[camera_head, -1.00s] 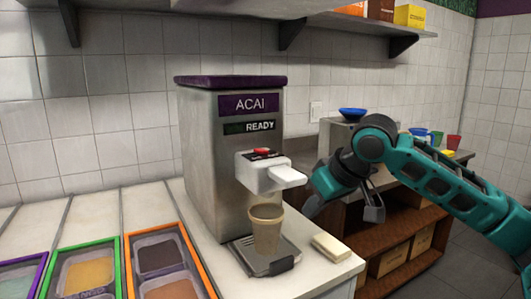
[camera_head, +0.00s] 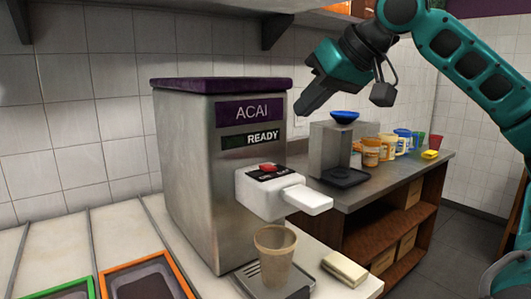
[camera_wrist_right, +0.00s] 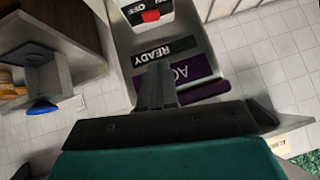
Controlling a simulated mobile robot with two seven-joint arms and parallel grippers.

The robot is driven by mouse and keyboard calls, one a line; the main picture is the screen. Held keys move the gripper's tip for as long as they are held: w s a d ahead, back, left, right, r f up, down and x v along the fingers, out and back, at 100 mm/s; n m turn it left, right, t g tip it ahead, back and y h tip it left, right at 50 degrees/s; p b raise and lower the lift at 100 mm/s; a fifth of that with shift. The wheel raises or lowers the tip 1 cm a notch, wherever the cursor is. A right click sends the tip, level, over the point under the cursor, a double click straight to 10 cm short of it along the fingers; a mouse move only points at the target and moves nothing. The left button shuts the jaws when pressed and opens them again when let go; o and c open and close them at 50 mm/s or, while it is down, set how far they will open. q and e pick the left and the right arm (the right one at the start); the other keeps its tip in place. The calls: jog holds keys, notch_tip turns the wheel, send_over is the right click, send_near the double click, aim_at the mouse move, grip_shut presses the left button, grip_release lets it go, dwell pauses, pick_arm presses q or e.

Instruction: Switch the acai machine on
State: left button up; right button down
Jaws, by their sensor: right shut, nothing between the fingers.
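The acai machine (camera_head: 205,170) is a steel box with a purple top, and its display (camera_head: 252,139) reads READY. The red switch (camera_head: 267,168) sits on the white dispenser head (camera_head: 270,192). In the right wrist view the red switch (camera_wrist_right: 151,15) shows upside down beside an OFF label. A cup (camera_head: 274,255) stands under the dispenser on the drip tray. My right gripper (camera_head: 301,108) is shut and empty, up and to the right of the switch, clear of the machine in the picture. Its closed fingers (camera_wrist_right: 154,72) also show in the right wrist view. My left gripper is not in view.
A pale block (camera_head: 345,268) lies on the counter right of the cup. Topping bins (camera_head: 148,281) are at the front left. A shelf (camera_head: 190,4) hangs above.

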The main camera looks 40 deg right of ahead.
send_over(265, 166)
jog(key=s, duration=0.3)
jog(key=f, duration=0.4)
jog(key=d+f, duration=0.1)
jog(key=f, duration=0.1)
jog(key=shift+f+p, duration=0.4)
jog(key=f, duration=0.1)
jog(key=f+b, duration=0.1)
jog(key=shift+a+f+b, duration=0.3)
jog(key=shift+f, duration=0.55)
jog(key=shift+a, duration=0.1)
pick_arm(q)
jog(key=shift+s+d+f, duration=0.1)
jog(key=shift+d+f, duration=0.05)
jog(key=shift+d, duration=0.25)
